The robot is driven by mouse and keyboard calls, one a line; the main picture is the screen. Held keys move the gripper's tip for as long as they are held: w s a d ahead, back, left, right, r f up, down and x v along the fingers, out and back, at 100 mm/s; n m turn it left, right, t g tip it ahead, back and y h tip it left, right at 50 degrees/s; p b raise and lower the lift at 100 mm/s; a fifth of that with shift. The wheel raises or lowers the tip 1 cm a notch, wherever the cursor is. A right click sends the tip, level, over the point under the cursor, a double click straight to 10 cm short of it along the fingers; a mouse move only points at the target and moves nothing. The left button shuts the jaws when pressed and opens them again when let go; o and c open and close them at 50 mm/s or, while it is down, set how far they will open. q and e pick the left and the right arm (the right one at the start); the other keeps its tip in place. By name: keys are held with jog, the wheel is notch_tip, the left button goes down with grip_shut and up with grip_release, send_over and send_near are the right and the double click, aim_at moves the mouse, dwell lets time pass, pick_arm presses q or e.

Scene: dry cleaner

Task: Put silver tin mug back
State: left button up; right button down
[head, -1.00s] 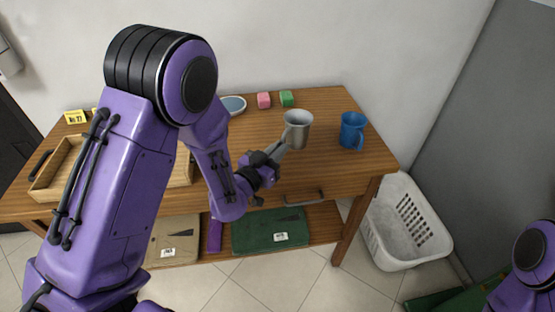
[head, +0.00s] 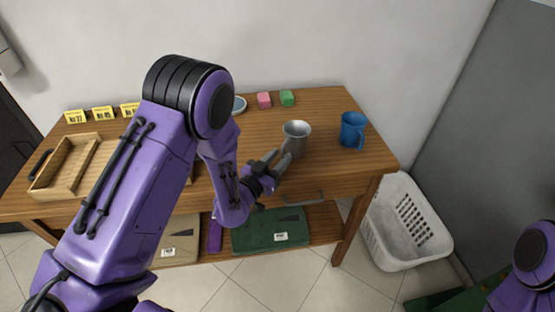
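The silver tin mug (head: 296,137) stands upright on the wooden table, left of a blue mug (head: 352,130). My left gripper (head: 279,161) is just in front and to the left of the silver mug, near the table's front part. Its fingers are spread apart with nothing between them. Whether a fingertip still touches the mug is hard to tell. My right gripper is out of view; only a part of my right arm shows at the lower right edge.
On the wooden table (head: 335,170) are a wooden tray (head: 88,192), yellow number cards (head: 103,113), a pink block (head: 264,100), a green block (head: 287,98) and a partly hidden round dish (head: 239,104). A white basket (head: 405,225) stands on the floor at right. Folders lie on the lower shelf.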

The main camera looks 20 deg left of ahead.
pick_arm(q)
jog(key=shift+r+p, duration=0.4)
jog(key=shift+p, duration=0.05)
jog(key=s+a+b, duration=0.2)
jog(key=s, duration=1)
jog(key=shift+a+f+b, duration=0.2)
jog(key=shift+f+b, duration=0.1)
jog(key=shift+b, duration=0.05)
